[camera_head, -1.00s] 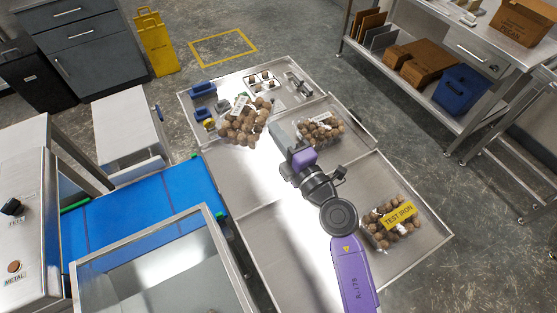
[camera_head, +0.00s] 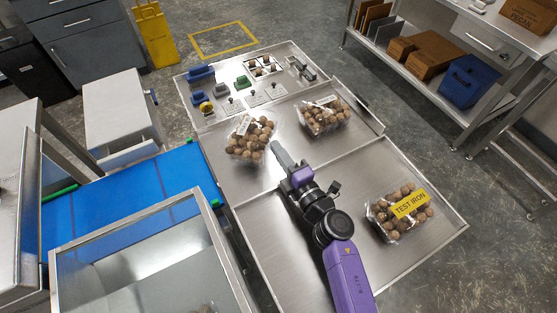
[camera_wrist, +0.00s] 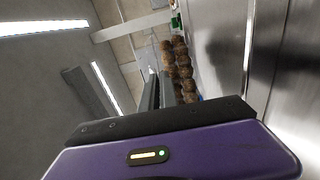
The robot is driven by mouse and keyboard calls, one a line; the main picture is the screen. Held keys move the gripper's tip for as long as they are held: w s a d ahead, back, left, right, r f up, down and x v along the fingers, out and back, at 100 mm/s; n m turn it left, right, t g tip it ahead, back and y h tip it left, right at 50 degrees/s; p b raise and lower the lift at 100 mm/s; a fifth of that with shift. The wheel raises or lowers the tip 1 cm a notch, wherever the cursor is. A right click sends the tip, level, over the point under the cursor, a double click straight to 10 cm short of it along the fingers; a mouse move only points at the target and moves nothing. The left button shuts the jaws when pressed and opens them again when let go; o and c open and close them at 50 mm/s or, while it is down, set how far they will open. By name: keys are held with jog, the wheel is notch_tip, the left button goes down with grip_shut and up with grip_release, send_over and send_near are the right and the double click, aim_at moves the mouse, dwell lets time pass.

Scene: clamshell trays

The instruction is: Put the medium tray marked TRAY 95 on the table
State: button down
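A clear clamshell tray of brown balls with a white label (camera_head: 250,138) lies on the left of the steel table (camera_head: 225,175). A similar white-labelled tray (camera_head: 323,116) lies to its right, farther back. The number on each label is too small to read. My gripper (camera_head: 278,150) is low over the table, its fingertips close to the right side of the left tray. In the wrist view, my gripper's fingers (camera_wrist: 158,88) lie close together, with brown balls (camera_wrist: 182,70) just right of them. Whether they grip the tray's edge cannot be told.
A third tray labelled TEST IRON (camera_head: 400,212) lies in the right front section. Small tools and a blue block (camera_head: 201,74) fill the back section. A blue conveyor (camera_head: 130,218) adjoins the left. Bare steel lies in front of my gripper and between the trays.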

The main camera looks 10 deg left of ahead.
notch_tip(320, 180, down, 3)
jog(key=shift+b, duration=0.6)
jog(key=c, duration=1.6)
grip_release()
jog(key=shift+f, duration=0.1)
jog(key=shift+c, duration=0.2)
jog(key=v, duration=0.7)
jog(key=shift+s+d, duration=0.15)
jog(key=shift+s, duration=0.05)
